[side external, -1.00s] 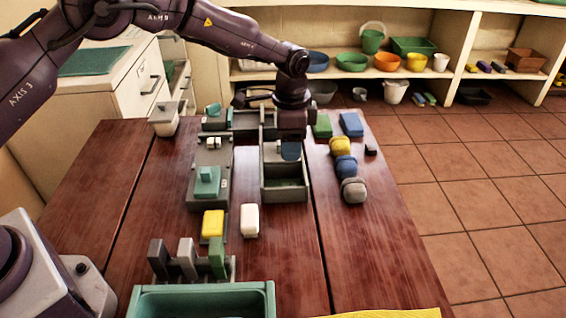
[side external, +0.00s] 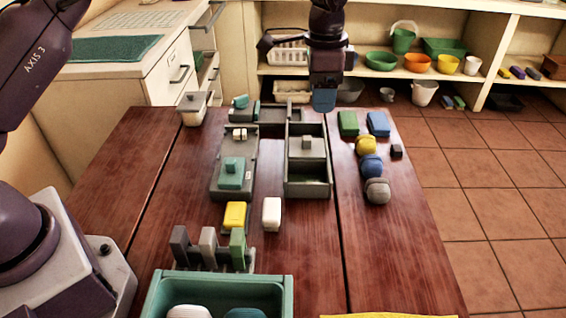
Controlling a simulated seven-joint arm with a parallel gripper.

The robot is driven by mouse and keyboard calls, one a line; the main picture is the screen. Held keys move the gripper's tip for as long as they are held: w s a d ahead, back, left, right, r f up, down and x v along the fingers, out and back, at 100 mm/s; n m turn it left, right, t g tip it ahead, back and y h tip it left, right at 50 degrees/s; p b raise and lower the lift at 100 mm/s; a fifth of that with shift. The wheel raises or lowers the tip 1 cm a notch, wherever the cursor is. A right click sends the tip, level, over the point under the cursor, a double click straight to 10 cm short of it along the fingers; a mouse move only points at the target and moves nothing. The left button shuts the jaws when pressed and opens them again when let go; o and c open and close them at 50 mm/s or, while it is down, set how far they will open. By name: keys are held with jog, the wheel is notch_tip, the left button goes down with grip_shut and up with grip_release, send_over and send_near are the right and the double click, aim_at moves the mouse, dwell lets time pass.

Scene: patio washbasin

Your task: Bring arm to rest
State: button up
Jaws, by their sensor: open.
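My gripper (side external: 324,103) hangs pointing down, in the air over the far end of the table. Its blue tip shows clear of the grey two-compartment box (side external: 309,190), with nothing visibly held. The jaws are open, though the gap between them is hard to see from this side. The grey box stands on the table nearer the camera than the gripper. A small grey piece (side external: 307,143) shows in its far part, and the near compartment looks empty.
Several coloured blocks and rounded pieces (side external: 371,167) stand right of the box. A grey tray with a teal block (side external: 231,172) lies left of it. A grey rack (side external: 208,248) and a teal basin (side external: 285,290) are in front. Shelves (side external: 430,75) stand behind.

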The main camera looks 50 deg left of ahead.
jog(key=s+a+r+n+t, duration=0.1)
jog(key=s+a+r+n, duration=0.2)
jog(key=s, duration=0.7)
jog(key=s+a+r+n+t, duration=0.2)
jog(key=s+a+r+n, duration=0.1)
jog(key=s, duration=0.8)
jog(key=s+a+r+n+t, duration=0.2)
jog(key=s+a+r, duration=0.2)
jog(key=s, duration=0.7)
jog(key=shift+s+a+r+n, duration=0.25)
jog(key=shift+a+r+n, duration=0.15)
jog(key=shift+r, duration=0.5)
